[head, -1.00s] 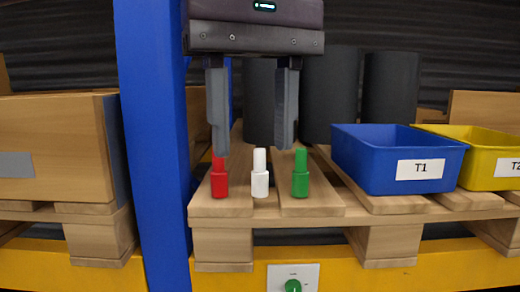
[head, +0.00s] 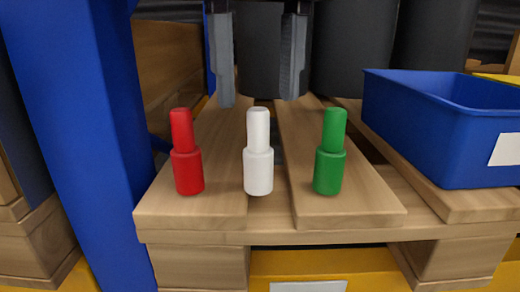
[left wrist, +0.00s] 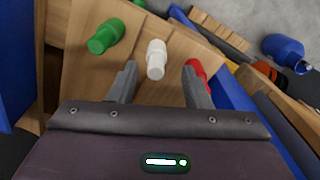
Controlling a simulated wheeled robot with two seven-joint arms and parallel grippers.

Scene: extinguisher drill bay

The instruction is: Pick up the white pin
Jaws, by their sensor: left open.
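The white pin (head: 258,152) stands upright on the wooden pallet, between the red pin (head: 186,152) on its left and the green pin (head: 330,152) on its right. My left gripper (head: 257,98) is open and empty, with its two fingers pointing down above and behind the white pin in the head view. In the left wrist view the white pin (left wrist: 156,60) shows ahead between the open fingers (left wrist: 158,76). The green pin (left wrist: 105,37) lies outside the fingers to the left, and the red pin (left wrist: 197,72) is partly hidden behind the right finger. My right gripper is not in view.
A blue post (head: 75,90) rises left of the pins. A blue bin (head: 440,130) stands to the right on the wooden pallet (head: 270,236). Dark cylinders (head: 350,50) stand at the back. The boards just in front of the pins are clear.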

